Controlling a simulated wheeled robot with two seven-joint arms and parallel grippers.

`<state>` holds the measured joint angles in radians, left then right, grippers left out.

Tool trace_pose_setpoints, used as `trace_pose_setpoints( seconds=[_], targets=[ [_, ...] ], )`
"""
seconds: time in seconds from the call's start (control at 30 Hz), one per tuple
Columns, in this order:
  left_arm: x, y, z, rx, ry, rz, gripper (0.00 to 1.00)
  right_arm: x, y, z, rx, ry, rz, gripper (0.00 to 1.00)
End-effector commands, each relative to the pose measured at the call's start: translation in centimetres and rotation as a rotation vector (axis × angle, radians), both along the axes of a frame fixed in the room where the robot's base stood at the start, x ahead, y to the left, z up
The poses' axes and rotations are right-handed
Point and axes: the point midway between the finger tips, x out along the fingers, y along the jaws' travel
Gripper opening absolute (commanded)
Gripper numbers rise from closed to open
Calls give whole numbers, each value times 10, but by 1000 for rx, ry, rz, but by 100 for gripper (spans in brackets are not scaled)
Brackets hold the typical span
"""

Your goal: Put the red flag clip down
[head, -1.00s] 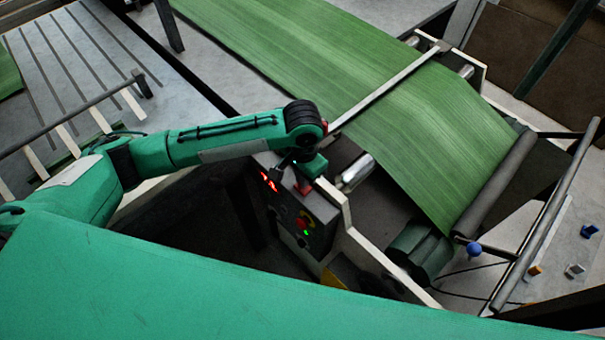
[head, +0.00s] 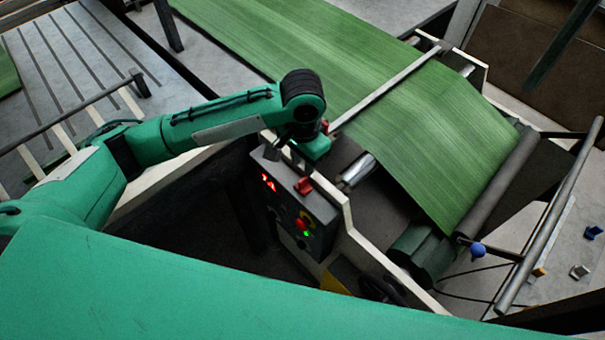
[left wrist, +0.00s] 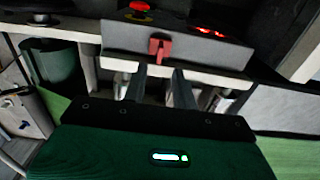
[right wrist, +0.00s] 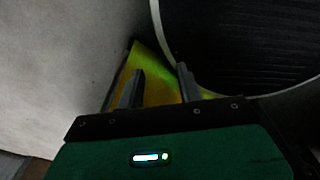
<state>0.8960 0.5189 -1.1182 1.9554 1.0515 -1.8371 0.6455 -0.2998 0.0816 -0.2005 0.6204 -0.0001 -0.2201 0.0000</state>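The red flag clip (head: 303,186) sits on the top edge of the grey control box (head: 318,208). In the left wrist view the clip (left wrist: 160,47) stands on the box's edge, straight beyond my fingertips. My left gripper (left wrist: 159,73) is open and empty, its two fingers apart and clear of the clip. In the head view the left gripper (head: 308,160) hangs just above and behind the clip; its fingers are mostly hidden. My right gripper (right wrist: 160,70) is open in the right wrist view, with a yellow-green surface showing beyond its fingers; it is not visible in the head view.
The control box carries a red-lit display (head: 268,182) and a red button (left wrist: 140,6). Green sack web (head: 420,130) runs over rollers to the right. A steel roller (head: 357,170) and the white machine frame (head: 350,235) lie close to the gripper. A blue knob (head: 477,250) sticks out at right.

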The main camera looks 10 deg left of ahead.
Motion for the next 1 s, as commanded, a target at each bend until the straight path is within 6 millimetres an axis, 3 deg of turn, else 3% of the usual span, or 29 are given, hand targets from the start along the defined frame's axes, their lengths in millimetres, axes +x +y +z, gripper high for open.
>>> trace_pose_setpoints(
  seconds=[0.2, 0.4, 1.0],
  targets=[
    [1, 0, 40, -1, -3, -1, 28, 0, 0, -11, 0, 0, 0, 36],
    [0, 0, 57, -1, -1, 0, 28, 0, 0, -13, 0, 0, 0, 36],
    [-1, -1, 57, -5, 1, -3, 28, 0, 2, -13, 2, 0, -2, 36]
  ],
)
